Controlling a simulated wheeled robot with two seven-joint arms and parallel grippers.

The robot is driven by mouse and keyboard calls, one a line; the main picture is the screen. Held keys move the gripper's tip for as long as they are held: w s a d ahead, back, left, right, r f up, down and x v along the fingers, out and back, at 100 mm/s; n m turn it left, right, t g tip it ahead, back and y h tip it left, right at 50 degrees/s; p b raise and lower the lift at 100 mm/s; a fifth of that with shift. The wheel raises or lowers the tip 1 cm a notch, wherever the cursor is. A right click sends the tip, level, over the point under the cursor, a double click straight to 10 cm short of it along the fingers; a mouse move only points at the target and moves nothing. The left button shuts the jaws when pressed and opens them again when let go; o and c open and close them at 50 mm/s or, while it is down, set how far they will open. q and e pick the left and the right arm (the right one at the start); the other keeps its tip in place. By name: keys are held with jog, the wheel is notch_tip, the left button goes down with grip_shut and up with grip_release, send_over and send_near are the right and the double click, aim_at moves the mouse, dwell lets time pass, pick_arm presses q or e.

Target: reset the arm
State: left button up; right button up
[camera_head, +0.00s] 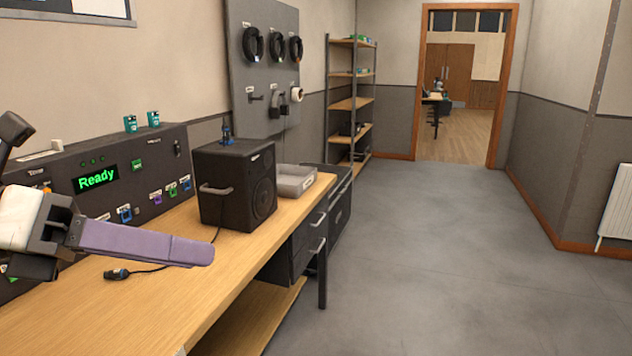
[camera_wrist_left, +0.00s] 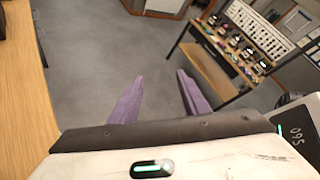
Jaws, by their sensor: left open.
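My left gripper (camera_head: 205,253) comes in from the left in the head view, with long purple fingers held above the wooden bench (camera_head: 225,295). In the left wrist view its two fingers (camera_wrist_left: 160,90) are spread apart with only grey floor between them, so it is open and empty. A black control panel (camera_head: 160,160) with a green "Ready" display (camera_head: 97,178) stands at the back of the bench, partly hidden behind my left arm. My right gripper is not in view.
A black speaker (camera_head: 235,185) and a grey tray (camera_head: 296,180) stand on the bench, right of my gripper. A cable with a black plug (camera_head: 117,274) lies near the panel. Shelves (camera_head: 350,105) stand further back. The floor (camera_head: 440,270) at right is clear.

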pick_arm(q)
jog(key=d+n+g+h, duration=0.2)
jog(key=d+h, duration=0.3)
jog(key=w+a+f+n+t+y, duration=0.25)
jog(key=f+n+t, duration=0.25)
jog(key=f+n, duration=0.4)
jog(key=w+a+f+n+t+y+p, duration=0.15)
jog(key=f+n+t+y, duration=0.35)
jog(key=n, duration=0.6)
jog(key=w+a+f+n+t+y, duration=0.3)
jog(key=f+n+t, duration=0.2)
jog(key=f+n, duration=0.4)
jog(key=s+f+n+g+y, duration=0.2)
jog(key=s+f+n+g, duration=0.15)
jog(key=f, duration=0.55)
jog(key=s+f+n+g+y, duration=0.25)
jog(key=s+f, duration=0.25)
jog(key=f, duration=0.3)
jog(key=s+d+f+n+g, duration=0.1)
jog(key=s+f+n+g, duration=0.2)
jog(key=s+f, duration=0.8)
jog(key=shift+s+d+f+g+h, duration=0.15)
jog(key=shift+s+d+g+h, duration=0.15)
jog(key=shift+s+d+g, duration=0.15)
